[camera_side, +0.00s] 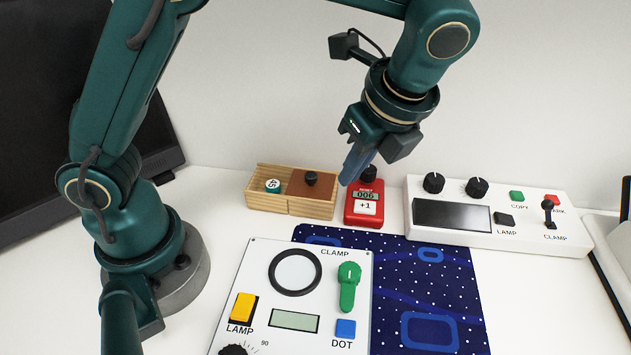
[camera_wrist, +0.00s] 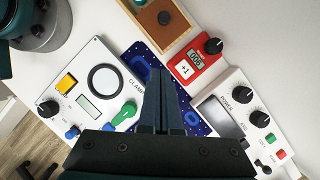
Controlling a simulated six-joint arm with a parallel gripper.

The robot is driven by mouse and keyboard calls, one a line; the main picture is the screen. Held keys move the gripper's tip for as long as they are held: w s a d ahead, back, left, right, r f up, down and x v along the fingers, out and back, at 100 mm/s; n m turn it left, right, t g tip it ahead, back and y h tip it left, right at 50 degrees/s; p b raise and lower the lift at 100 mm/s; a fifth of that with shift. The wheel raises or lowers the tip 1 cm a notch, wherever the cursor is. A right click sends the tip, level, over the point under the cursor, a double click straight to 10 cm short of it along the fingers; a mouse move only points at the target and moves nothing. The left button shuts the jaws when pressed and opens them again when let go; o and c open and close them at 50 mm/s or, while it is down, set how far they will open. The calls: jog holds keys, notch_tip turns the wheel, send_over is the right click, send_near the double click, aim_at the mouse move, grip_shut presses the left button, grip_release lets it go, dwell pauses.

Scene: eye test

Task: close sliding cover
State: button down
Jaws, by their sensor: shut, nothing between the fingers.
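The wooden box (camera_side: 268,205) stands at the back, and its brown sliding cover (camera_side: 318,189) with a black knob (camera_side: 311,178) lies over the right part. The left part is uncovered and shows a teal numbered disc (camera_side: 272,185) inside. In the wrist view the cover (camera_wrist: 158,30) and its knob (camera_wrist: 164,18) show near the top edge. My gripper (camera_side: 346,180) is shut and empty, pointing down just right of the box, near the red counter. In the wrist view its fingers (camera_wrist: 160,78) are together, apart from the cover.
The red counter (camera_side: 364,219) stands right beside the box. A white device (camera_side: 512,232) with knobs and a screen is farther right. A white panel (camera_side: 258,270) with a green lever lies in front on a blue patterned mat (camera_side: 430,290). Bare table lies left of the box.

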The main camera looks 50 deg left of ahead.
aim_at(315, 190)
jog(key=x, duration=0.6)
jog(key=shift+a+f, duration=0.2)
jog(key=shift+f, duration=0.05)
jog(key=a, duration=0.3)
jog(key=shift+f, duration=0.25)
jog(key=shift+a, duration=0.55)
jog(key=shift+a, duration=0.1)
jog(key=s+a, duration=0.5)
jog(key=shift+s+a, duration=0.15)
jog(key=shift+a, duration=0.1)
jog(key=shift+d, duration=0.1)
